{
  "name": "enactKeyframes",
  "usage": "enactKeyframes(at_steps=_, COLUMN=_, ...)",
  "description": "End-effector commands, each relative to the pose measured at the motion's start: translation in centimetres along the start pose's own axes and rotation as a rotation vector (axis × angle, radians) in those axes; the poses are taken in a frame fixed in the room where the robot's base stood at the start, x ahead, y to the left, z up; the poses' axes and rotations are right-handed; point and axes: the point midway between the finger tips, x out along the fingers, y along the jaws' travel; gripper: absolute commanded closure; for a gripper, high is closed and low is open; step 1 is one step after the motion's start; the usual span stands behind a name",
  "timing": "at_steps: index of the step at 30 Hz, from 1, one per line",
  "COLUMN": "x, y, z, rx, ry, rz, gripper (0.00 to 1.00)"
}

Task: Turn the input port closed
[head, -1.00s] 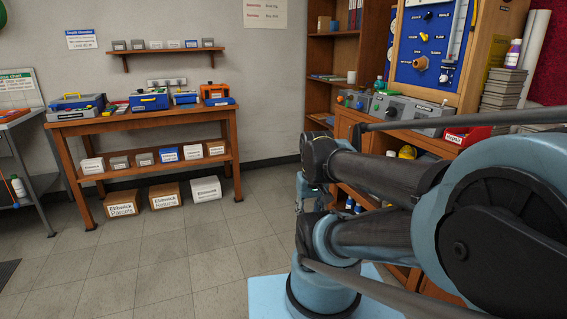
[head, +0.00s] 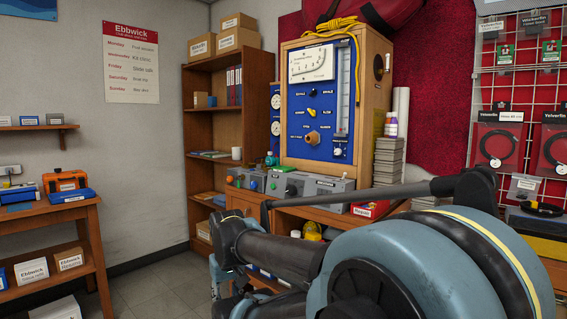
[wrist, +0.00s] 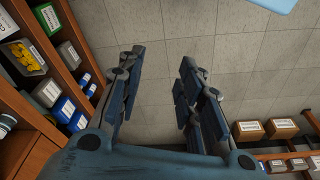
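The regulator testbench (head: 315,100) is a wooden cabinet with a blue front panel, standing on the bench in the middle of the head view. Its panel carries a gauge (head: 313,64), a clear flow tube (head: 343,88), a brass port fitting (head: 312,138) and small knobs, one of them yellow (head: 311,113). The labels are too small for me to tell which part is the input port. My gripper (wrist: 155,95) is open and empty in the wrist view, with bare floor between its fingers, well away from the panel.
Grey boxes with knobs (head: 290,184) line the bench front below the panel. Floor (head: 150,280) is free at the left.

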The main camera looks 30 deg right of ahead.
Motion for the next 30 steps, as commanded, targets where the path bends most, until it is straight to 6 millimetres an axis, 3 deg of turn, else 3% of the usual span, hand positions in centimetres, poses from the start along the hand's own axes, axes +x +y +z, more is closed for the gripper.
enactKeyframes(at_steps=5, x=0.0, y=0.0, z=0.0, rx=0.0, ry=0.0, rz=0.0, gripper=0.67)
enactKeyframes(at_steps=9, x=-0.9, y=0.4, z=0.3, rx=-0.015, ry=0.017, rz=0.017, gripper=0.35)
enactKeyframes(at_steps=11, x=-1.4, y=1.3, z=-0.4, rx=-0.042, ry=0.025, rz=0.047, gripper=0.33)
enactKeyframes(at_steps=17, x=-5.3, y=7.3, z=-6.2, rx=-0.255, ry=0.047, rz=0.268, gripper=0.33)
enactKeyframes(at_steps=23, x=-11.3, y=15.2, z=-13.5, rx=-0.557, ry=-0.008, rz=0.568, gripper=0.33)
enactKeyframes(at_steps=30, x=-19.3, y=23.8, z=-22.5, rx=-0.924, ry=-0.208, rz=0.904, gripper=0.33)
